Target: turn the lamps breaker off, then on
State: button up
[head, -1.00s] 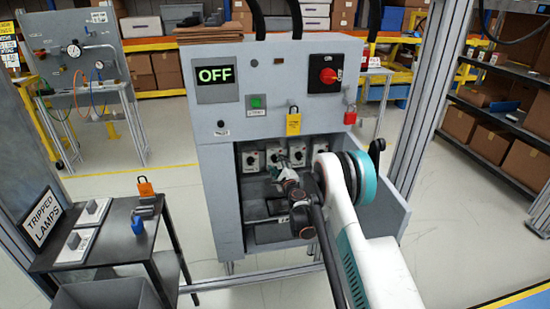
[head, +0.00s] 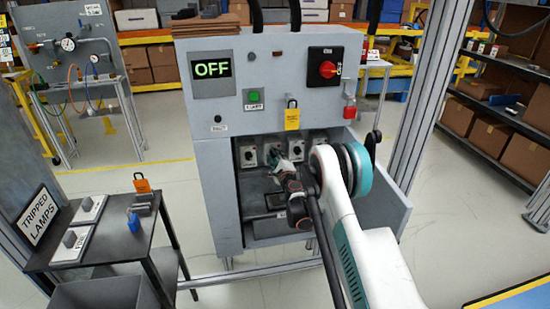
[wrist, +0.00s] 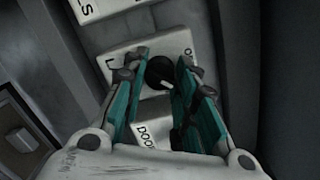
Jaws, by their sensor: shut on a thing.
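The breaker plate (wrist: 118,62) in the wrist view is white, with a black round knob (wrist: 160,73) bearing a white mark. Its label begins with "L"; the fingers hide the rest. My gripper (wrist: 161,60) has its teal fingers on either side of the knob, shut on it. In the head view my gripper (head: 274,160) reaches into the cabinet at the second breaker from the left in a row of several. The display (head: 212,69) reads OFF in green. My gripper partly hides that breaker, and its knob setting is unclear.
The grey cabinet (head: 225,120) surrounds the row. A side table (head: 110,240) holds a "TRIPPED LAMPS" sign (head: 40,216).

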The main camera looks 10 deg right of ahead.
jog(key=shift+n, duration=0.6)
jog(key=shift+s+a+n+g, duration=0.1)
jog(key=shift+n+g, duration=0.1)
jog(key=shift+n, duration=1.65)
jog(key=shift+a+n+g, duration=0.1)
jog(key=shift+n+g, duration=0.1)
jog(key=shift+n, duration=1.65)
jog(key=o, duration=1)
jog(key=shift+o, duration=0.2)
jog(key=shift+d, duration=0.1)
jog(key=s, duration=1.2)
jog(key=shift+d+r, duration=0.35)
